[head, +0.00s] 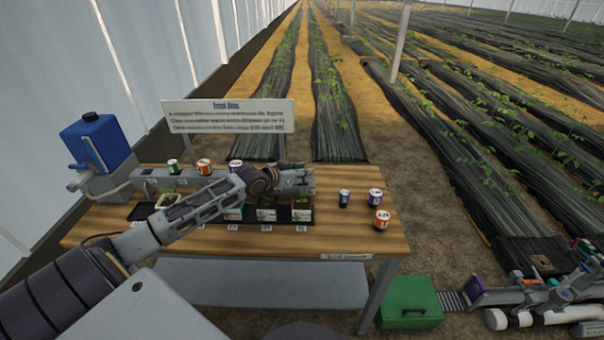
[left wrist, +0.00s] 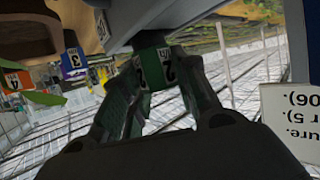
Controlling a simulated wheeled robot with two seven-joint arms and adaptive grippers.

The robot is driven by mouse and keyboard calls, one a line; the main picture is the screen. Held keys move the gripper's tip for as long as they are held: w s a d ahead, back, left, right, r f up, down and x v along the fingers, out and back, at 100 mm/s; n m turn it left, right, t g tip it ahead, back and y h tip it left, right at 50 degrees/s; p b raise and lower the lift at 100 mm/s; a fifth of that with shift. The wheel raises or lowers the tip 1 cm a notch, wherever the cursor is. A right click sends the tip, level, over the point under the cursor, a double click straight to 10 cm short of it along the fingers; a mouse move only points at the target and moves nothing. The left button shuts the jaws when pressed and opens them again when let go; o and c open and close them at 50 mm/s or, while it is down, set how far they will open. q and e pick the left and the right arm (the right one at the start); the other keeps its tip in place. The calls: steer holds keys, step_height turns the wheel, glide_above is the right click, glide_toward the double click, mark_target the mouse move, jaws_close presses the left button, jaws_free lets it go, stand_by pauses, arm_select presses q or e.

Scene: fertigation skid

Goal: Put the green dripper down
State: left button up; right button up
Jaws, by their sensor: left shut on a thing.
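My left gripper (head: 306,182) is above the right end of the row of seedling pots on the wooden bench (head: 330,235). In the left wrist view, its fingers are shut on the green dripper (left wrist: 157,66), a small green piece with dark digits on it. The dripper's far end meets or nearly meets a grey surface (left wrist: 165,15); I cannot tell whether they touch. In the head view, the gripper mostly hides the held dripper. Another small green-and-white piece (head: 173,166) stands at the left on the grey rail (head: 185,182). My right gripper is not in view.
Blue (head: 344,199), purple (head: 375,197) and orange (head: 382,220) pieces stand on the bench's right side, with clear wood around them. A sign (head: 228,116) stands behind the bench, a blue tank (head: 97,145) at its left. A green box (head: 409,302) is on the ground.

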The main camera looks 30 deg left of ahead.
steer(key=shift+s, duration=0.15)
arm_select(q)
steer(key=shift+f, duration=0.1)
steer(key=o, duration=0.8)
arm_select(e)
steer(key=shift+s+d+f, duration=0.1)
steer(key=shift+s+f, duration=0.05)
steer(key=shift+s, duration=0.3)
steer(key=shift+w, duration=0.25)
arm_select(q)
steer(key=shift+s, duration=0.2)
